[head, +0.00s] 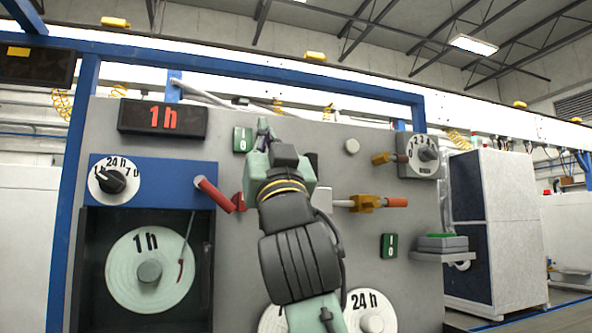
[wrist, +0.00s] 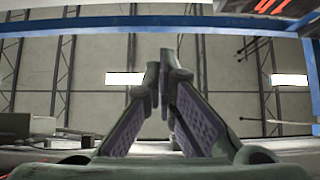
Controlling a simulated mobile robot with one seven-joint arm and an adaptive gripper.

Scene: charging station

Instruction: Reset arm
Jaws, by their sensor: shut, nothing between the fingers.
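In the head view my gripper (head: 264,130) points up in front of the grey panel (head: 330,245), near the panel's upper middle. In the wrist view my gripper (wrist: 163,62) shows its two fingers leaning together at the tips. The fingers are shut with nothing between them. Behind them the wrist view shows the ceiling and a blue beam. My arm covers the middle of the panel in the head view and hides part of what is there.
The panel carries a red 1h display (head: 162,118), a black knob (head: 112,180), a red handle (head: 212,194), an orange handle (head: 366,202), a dial (head: 423,154) and a green switch (head: 389,246). A small grey shelf (head: 440,257) juts out at right. A blue frame (head: 250,72) runs above.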

